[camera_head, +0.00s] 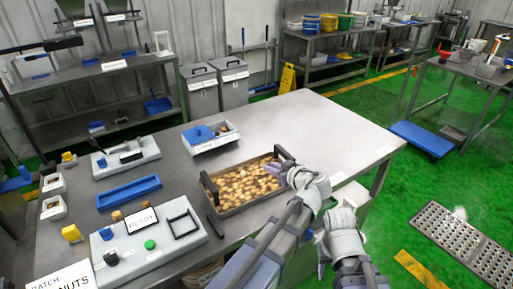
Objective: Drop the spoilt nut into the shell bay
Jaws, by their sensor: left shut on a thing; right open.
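A dark-rimmed tray (232,208) full of light brown nuts (240,185) stands on the steel table. My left gripper (272,169) reaches over the tray's right end, beside its dark handle. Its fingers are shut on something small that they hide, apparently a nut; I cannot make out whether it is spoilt. My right gripper (322,248) is open, lower right of the tray near the table's front edge. A white divided box (222,144) with a blue part and a front label stands behind the tray. Its label is too small to read, so I cannot tell which compartment is the shell bay.
A grey panel (165,252) with a green button and a small sign stands at the front left. A blue tray (130,191) and a grey device (125,158) lie behind it. The table's right rear is clear. Two grey bins (200,92) stand behind the table.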

